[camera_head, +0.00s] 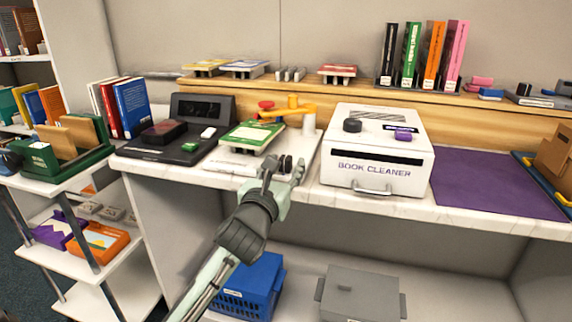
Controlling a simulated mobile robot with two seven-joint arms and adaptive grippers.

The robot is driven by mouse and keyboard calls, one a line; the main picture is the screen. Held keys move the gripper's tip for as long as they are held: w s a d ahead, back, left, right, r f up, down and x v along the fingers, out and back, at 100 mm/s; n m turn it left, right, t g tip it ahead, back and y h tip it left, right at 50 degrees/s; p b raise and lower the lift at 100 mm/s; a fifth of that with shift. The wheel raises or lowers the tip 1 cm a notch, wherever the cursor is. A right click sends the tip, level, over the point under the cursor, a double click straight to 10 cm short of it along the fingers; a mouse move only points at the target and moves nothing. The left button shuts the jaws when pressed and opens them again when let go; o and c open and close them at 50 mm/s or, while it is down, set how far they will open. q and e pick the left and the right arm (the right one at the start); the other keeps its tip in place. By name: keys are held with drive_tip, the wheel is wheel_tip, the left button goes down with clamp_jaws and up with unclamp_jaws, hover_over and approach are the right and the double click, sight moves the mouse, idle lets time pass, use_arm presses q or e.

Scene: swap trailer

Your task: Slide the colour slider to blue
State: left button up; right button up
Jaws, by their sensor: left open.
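I cannot tell for certain which part is the colour slider. A small purple piece (403,135) sits on top of the white book cleaner (372,180), beside a dark strip. My left gripper (284,172) is open at the front edge of the counter, left of the book cleaner. Its fingers point away from me, and small dark round pieces (284,161) show between and just beyond the fingertips. The fingers partly hide what lies there, and I cannot tell whether they touch it. My right gripper is not in view.
A green book (250,136) lies by an orange lever (289,111) with a red knob. A black device (184,139) stands further left. A purple mat (495,182) lies right of the cleaner. A blue crate (248,288) and a grey box (360,296) sit below the counter.

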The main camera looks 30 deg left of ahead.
use_arm(q)
drive_tip(key=v, duration=1.1)
drive_tip(key=shift+s+d, duration=0.1)
drive_tip(key=shift+d, duration=0.05)
drive_tip(key=s+a+f+n+g, duration=0.15)
drive_tip(key=f+n+g, duration=0.25)
drive_tip(key=f+n, duration=0.75)
drive_tip(key=s+a+f+n+g, duration=0.15)
drive_tip(key=f+n+g, duration=0.35)
drive_tip(key=f, duration=1.1)
drive_tip(key=s+d+f+n+g+h, duration=0.1)
drive_tip(key=s+d+f+n+g, duration=0.1)
drive_tip(key=s+f+n, duration=0.5)
drive_tip(key=s+d+f+n+g+h, duration=0.1)
drive_tip(key=s+d+f+n+g, duration=0.1)
drive_tip(key=s+f+n, duration=0.5)
wheel_tip(320, 180, down, 5)
drive_tip(key=shift+s+r+n+g+h, duration=0.15)
drive_tip(key=shift+s+n+g+h, duration=0.25)
drive_tip(key=shift+n+g, duration=0.4)
drive_tip(key=shift+w+d, duration=0.1)
drive_tip(key=shift+d, duration=0.05)
